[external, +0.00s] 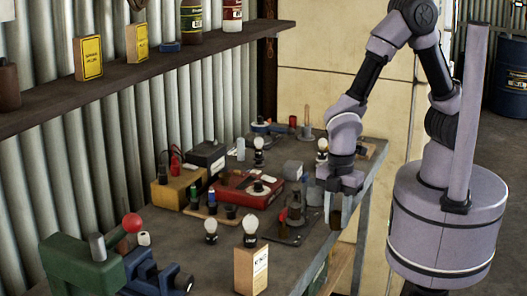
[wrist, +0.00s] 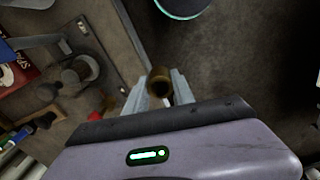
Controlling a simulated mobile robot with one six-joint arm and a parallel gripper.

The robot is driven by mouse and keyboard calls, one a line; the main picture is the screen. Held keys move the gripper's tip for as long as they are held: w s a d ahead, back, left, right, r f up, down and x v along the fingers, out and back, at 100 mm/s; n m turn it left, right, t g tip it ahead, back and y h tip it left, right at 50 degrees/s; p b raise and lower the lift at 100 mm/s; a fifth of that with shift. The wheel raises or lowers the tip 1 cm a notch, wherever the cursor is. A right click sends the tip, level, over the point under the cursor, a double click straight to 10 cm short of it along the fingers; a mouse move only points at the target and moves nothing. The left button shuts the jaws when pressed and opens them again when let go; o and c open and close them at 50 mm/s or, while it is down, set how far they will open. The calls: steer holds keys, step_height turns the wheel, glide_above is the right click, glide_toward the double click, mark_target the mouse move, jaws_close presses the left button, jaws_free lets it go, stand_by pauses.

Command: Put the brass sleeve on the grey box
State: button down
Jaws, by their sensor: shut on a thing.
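The brass sleeve (external: 335,217) is a short, brownish tube held between the fingers of my gripper (external: 336,210), near the table's right edge. In the wrist view the sleeve (wrist: 159,82) shows its open end between the two pale fingers of my gripper (wrist: 157,90), with dark floor behind it. The grey box (external: 292,170) is a small block on the table, left of my gripper and behind it. I cannot make out the grey box in the wrist view.
A red case (external: 247,190), a yellow box (external: 180,190) and a dark lamp-like fitting (external: 295,210) stand left of my gripper. A shelf (external: 130,75) runs along the corrugated wall.

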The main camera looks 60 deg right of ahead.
steer(key=shift+s+d, duration=0.15)
steer(key=shift+d, duration=0.15)
steer(key=w+d+r+m+p, duration=0.15)
steer(key=w+d+m, duration=0.35)
steer(key=d, duration=0.5)
steer(key=w+d+r+m+p, duration=0.1)
steer(key=w+d+r+m, duration=0.1)
steer(key=d+m, duration=0.65)
steer(key=w+d+r+m+p, duration=0.15)
steer(key=w+d+m, duration=0.3)
steer(key=d, duration=0.75)
steer(key=b, duration=0.2)
glide_above(293, 164)
steer(key=shift+s+f, duration=0.15)
steer(key=shift+f, duration=0.55)
steer(key=f+b, duration=0.1)
steer(key=f, duration=0.2)
steer(key=shift+w, duration=0.2)
steer(key=shift+f, duration=0.4)
steer(key=shift+r, duration=0.15)
